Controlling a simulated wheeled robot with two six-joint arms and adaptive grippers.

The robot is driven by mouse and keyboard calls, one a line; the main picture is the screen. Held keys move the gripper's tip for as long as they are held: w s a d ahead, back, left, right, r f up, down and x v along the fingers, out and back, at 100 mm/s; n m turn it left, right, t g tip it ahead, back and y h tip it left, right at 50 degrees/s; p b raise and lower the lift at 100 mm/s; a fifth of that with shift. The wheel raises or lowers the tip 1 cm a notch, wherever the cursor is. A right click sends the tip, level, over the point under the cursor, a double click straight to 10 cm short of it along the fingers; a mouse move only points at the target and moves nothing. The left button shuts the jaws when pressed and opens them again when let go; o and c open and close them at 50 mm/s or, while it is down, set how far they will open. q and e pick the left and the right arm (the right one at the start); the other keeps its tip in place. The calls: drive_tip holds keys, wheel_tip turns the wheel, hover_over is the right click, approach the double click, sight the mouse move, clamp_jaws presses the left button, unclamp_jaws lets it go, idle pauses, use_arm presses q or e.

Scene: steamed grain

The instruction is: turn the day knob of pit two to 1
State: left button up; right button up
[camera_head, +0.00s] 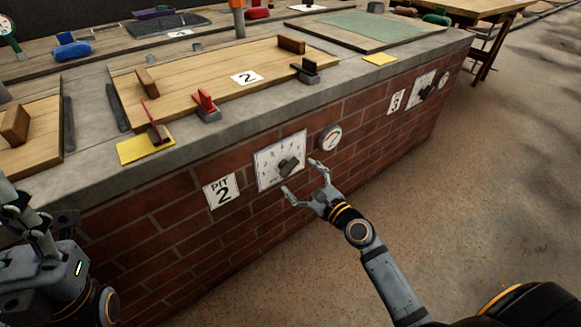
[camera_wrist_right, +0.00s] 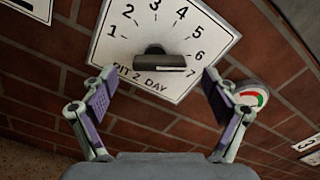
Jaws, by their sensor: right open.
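The pit two day knob (camera_head: 288,166) is a dark bar on a white dial plate (camera_head: 264,171) fixed to the brick wall. In the right wrist view the knob (camera_wrist_right: 158,59) lies roughly level across the plate (camera_wrist_right: 200,22), which is numbered 1 to 7 and reads "PIT 2 DAY". I cannot tell which number its pointer marks. My right gripper (camera_head: 304,177) is open in front of the dial, its fingers (camera_wrist_right: 158,78) on either side of the knob and apart from it. My left gripper (camera_head: 25,215) is at the left edge, partly cut off.
Above, the counter holds a wooden lid (camera_head: 200,83) and a red lever (camera_head: 206,104). Another dial (camera_head: 421,91) is farther right. The floor in front is clear.

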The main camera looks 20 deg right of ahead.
sight(292, 170)
drive_tip(key=x, duration=0.4)
drive_tip(key=shift+w+f, duration=0.1)
drive_tip(key=shift+c, duration=0.2)
drive_tip(key=c, duration=1.1)
